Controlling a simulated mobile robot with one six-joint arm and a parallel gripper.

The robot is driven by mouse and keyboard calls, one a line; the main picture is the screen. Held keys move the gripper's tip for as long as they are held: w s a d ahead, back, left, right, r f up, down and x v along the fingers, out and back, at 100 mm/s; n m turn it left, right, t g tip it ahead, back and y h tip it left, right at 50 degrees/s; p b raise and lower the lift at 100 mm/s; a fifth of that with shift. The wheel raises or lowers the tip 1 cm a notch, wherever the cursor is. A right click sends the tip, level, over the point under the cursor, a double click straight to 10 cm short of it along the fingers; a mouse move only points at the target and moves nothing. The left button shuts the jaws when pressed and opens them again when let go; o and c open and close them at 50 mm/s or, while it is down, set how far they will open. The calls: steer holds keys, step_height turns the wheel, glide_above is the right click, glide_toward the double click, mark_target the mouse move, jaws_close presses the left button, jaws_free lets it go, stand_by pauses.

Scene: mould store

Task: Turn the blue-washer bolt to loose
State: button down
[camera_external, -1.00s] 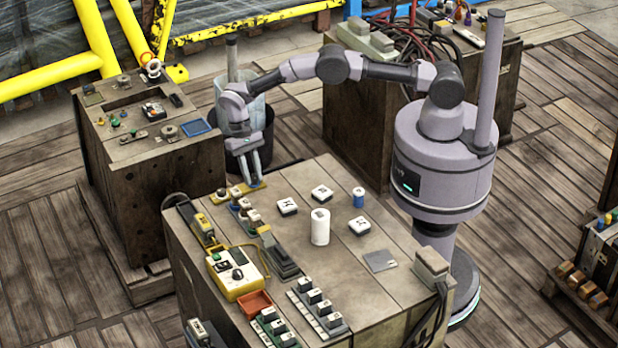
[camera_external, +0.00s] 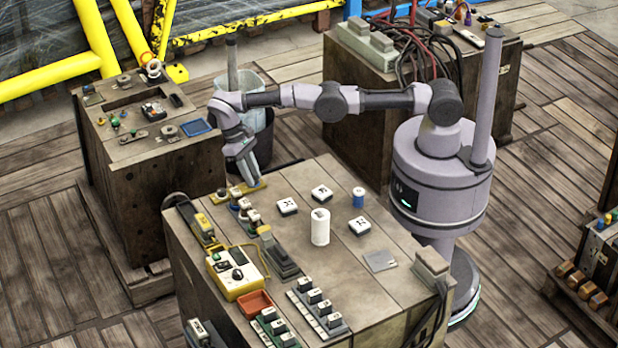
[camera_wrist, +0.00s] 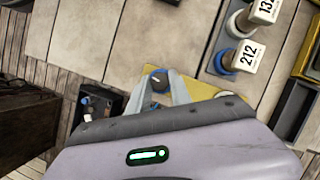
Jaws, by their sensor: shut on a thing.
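A dark bolt with blue at its base (camera_wrist: 159,79) stands on a yellow plate (camera_wrist: 187,92) in the wrist view. My gripper (camera_wrist: 161,84) has its two fingers on either side of the bolt and is shut on it. In the external view the yellow plate (camera_external: 257,185) lies at the table's far left edge. My gripper (camera_external: 251,184) reaches down to it at a tilt, and the bolt is hidden by the fingers. How far the bolt is turned cannot be told.
A blue-collared piece tagged 212 (camera_wrist: 244,58) stands beside the plate. White tagged blocks (camera_external: 287,206) and a white cylinder (camera_external: 320,227) stand on the tabletop. A yellow meter (camera_external: 236,274) is nearer the front. A bucket (camera_external: 250,120) stands behind the table.

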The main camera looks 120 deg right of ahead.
steer(key=shift+s+f, duration=0.1)
steer(key=shift+f, duration=0.05)
steer(key=c, duration=1.2)
jaws_free()
steer(key=shift+o, duration=0.2)
steer(key=shift+r, duration=0.2)
